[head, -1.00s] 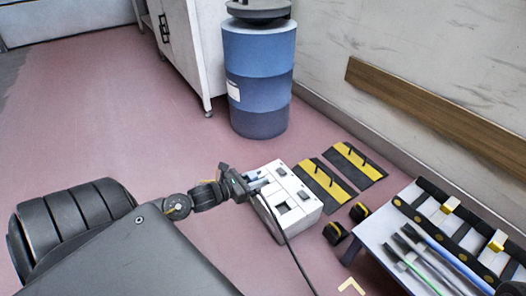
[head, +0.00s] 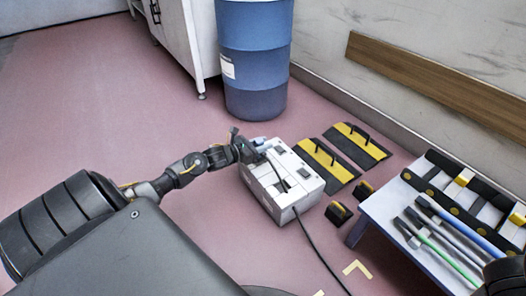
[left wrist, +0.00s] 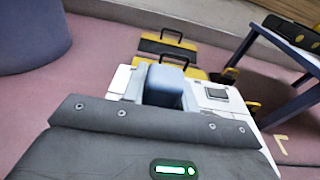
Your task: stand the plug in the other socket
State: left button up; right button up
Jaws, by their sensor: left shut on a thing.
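The white socket box (head: 297,194) stands on the floor at mid-picture in the head view, with dark openings and small fittings on its top. My left gripper (head: 252,150) is at the box's far left corner, shut on the pale blue-grey plug (head: 261,142). In the left wrist view the plug (left wrist: 165,84) sits upright in front of the gripper (left wrist: 155,108), with the white box (left wrist: 232,108) around and behind it. I cannot tell whether the plug is seated in a socket, as its lower end is hidden. My right gripper's jaws are not visible.
The plug's black cable (head: 317,246) crosses the box top and trails to the front. A low table (head: 390,210) with brushes stands at right. A blue drum (head: 254,60) stands behind. The floor at left is clear.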

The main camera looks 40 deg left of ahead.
pick_arm(q)
jog(key=f, duration=0.1)
jog(key=f+b, duration=0.2)
jog(key=f, duration=0.1)
jog(key=shift+w+a, duration=0.1)
jog(key=shift+w, duration=0.15)
jog(key=shift+r, duration=0.15)
jog(key=shift+f, duration=0.25)
jog(key=o, duration=1.1)
jog(key=shift+r, duration=0.15)
